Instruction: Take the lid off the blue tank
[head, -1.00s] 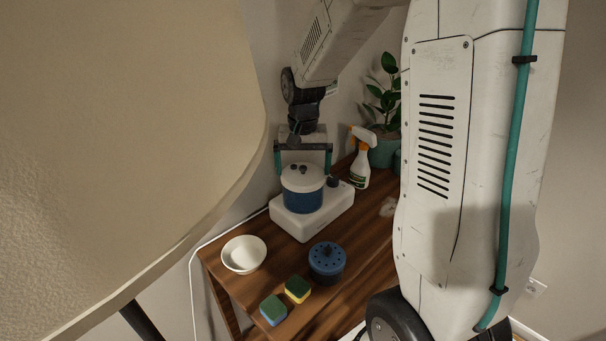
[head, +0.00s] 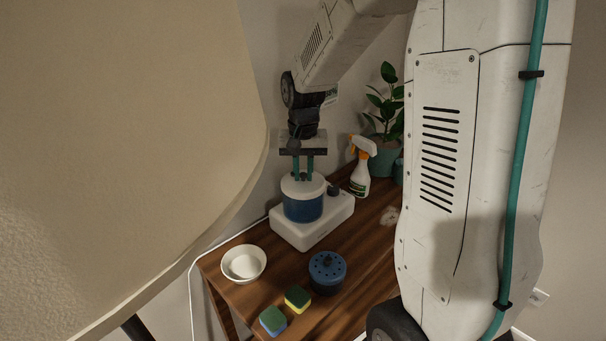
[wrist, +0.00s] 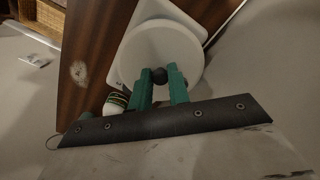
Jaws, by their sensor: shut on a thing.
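The blue tank (head: 303,209) stands upright on a white base unit (head: 335,212) on the wooden table. Its white lid (head: 301,186) sits on top of it. In the wrist view the round white lid (wrist: 147,45) has a dark knob (wrist: 159,75) at its middle. My gripper (head: 303,178) is above the lid, its two green fingers close together. In the wrist view the fingers (wrist: 160,76) are shut on the knob, one on each side. The tank body is hidden below the lid in the wrist view.
A white bowl (head: 244,264), two sponges (head: 297,298) and a dark blue pot with a holed lid (head: 327,272) are at the table's front. A spray bottle (head: 360,172) and a potted plant (head: 386,120) stand behind to the right. A large beige shape (head: 120,130) fills the left.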

